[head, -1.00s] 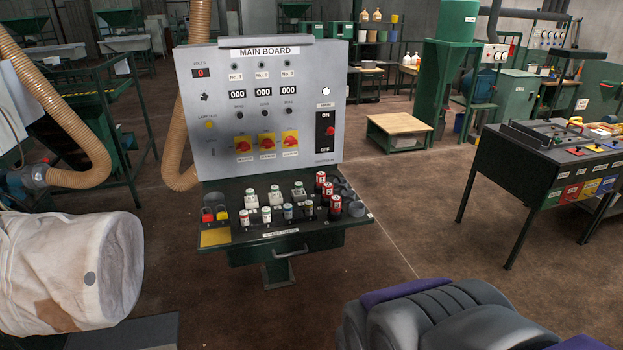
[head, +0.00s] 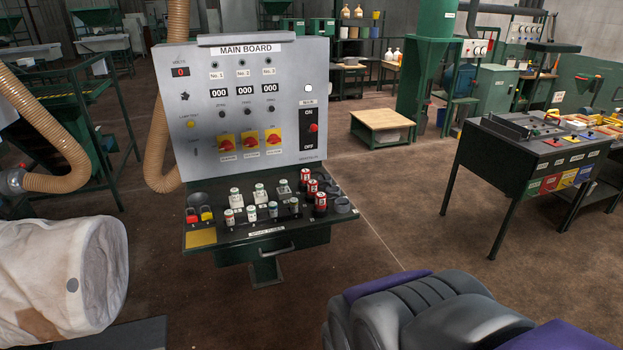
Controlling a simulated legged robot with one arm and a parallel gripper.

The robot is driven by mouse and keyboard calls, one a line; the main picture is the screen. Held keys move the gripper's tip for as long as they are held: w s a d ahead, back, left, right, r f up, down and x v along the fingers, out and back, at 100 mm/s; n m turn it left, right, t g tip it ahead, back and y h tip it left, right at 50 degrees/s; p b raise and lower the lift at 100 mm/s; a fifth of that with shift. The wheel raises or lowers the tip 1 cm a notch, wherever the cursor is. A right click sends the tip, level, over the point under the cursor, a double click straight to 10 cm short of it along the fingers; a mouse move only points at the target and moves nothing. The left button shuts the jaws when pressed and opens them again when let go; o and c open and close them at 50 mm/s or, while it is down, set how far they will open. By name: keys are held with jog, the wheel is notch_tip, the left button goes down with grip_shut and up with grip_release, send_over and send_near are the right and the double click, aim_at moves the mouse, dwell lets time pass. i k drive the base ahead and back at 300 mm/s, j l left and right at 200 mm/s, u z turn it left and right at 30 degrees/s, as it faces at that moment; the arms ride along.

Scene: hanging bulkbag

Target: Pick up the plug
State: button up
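The main board (head: 243,110) is an upright grey panel left of centre in the head view, with red-and-yellow rotary switches and a main on/off switch. Its dark sloped shelf (head: 290,233) carries several small parts: white cylinders (head: 231,217), red-and-white cylinders (head: 320,203), and a grey round piece (head: 342,205) at the right end. Red and yellow padlock-like pieces (head: 198,214) sit at the left end. I cannot tell which of these, if any, is the plug. My gripper is not in view; only a dark grey and purple part, apparently mine, shows at the bottom.
A white fabric bag (head: 60,275) is at the lower left, near a ribbed tan hose (head: 80,165). A dark table (head: 510,150) with coloured labels stands at right. A low wooden-topped table (head: 382,120) is behind. Brown floor between board and right table is clear.

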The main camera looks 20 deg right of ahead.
aim_at(305, 174)
jog(key=i+l+u, duration=0.25)
jog(key=i+l, duration=0.5)
jog(key=i, duration=0.2)
jog(key=i+l+u, duration=0.3)
jog(key=i+l, duration=0.55)
